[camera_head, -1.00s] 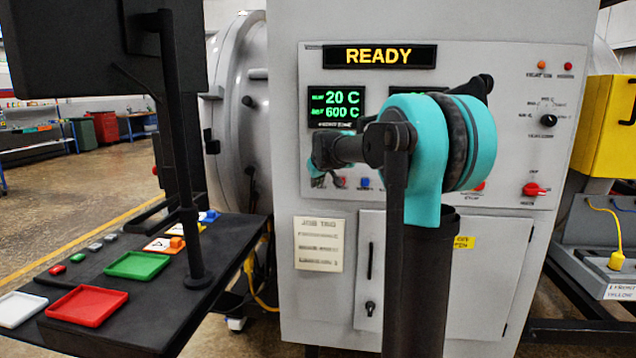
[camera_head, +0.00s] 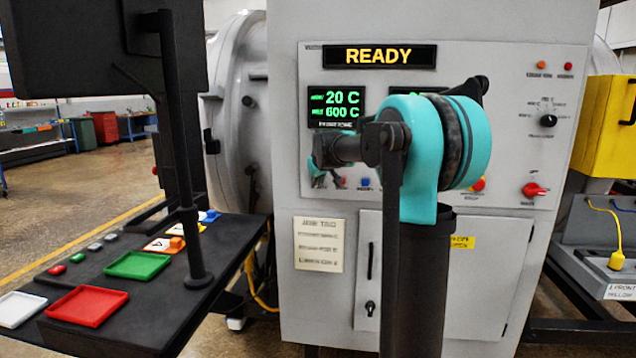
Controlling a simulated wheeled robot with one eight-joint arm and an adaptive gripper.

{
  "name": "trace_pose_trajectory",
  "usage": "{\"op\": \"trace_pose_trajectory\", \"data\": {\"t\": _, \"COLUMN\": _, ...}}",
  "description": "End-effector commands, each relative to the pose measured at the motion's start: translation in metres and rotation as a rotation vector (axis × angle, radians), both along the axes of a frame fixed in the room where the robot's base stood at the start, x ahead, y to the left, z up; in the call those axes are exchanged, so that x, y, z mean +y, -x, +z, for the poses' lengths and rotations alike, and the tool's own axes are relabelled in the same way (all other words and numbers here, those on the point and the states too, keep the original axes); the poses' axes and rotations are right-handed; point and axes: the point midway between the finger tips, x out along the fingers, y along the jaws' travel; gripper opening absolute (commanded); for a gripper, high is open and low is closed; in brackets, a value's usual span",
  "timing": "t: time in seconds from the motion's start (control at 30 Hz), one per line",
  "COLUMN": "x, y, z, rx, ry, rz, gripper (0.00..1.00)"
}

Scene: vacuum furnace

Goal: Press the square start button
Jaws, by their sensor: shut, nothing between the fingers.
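The control panel (camera_head: 505,130) of the furnace cabinet faces me, with a lit READY display (camera_head: 380,56) at its top. My gripper (camera_head: 321,180) is at the panel's lower left, beneath the temperature display (camera_head: 336,107), small and partly hidden by my own arm. It is shut and empty. A red button (camera_head: 341,182) and a blue button (camera_head: 365,184) show beside it in the lower row. I cannot make out the square start button; the gripper or arm may cover it. Whether the fingers touch the panel cannot be told.
A red emergency-stop button (camera_head: 479,184), a red rotary switch (camera_head: 534,190) and a black knob (camera_head: 548,121) are on the panel's right. A black table (camera_head: 130,310) with red and green trays stands at left. A yellow box (camera_head: 603,125) is at right.

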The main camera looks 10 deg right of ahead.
Motion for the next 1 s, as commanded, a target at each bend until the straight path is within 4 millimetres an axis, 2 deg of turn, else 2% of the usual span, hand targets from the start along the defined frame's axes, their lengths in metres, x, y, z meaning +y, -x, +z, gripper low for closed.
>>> {"op": "trace_pose_trajectory", "data": {"t": 1.0, "x": -0.003, "y": -0.0087, "z": 0.0001, "rx": 0.0, "ry": 0.0, "rz": 0.0, "gripper": 0.0}}
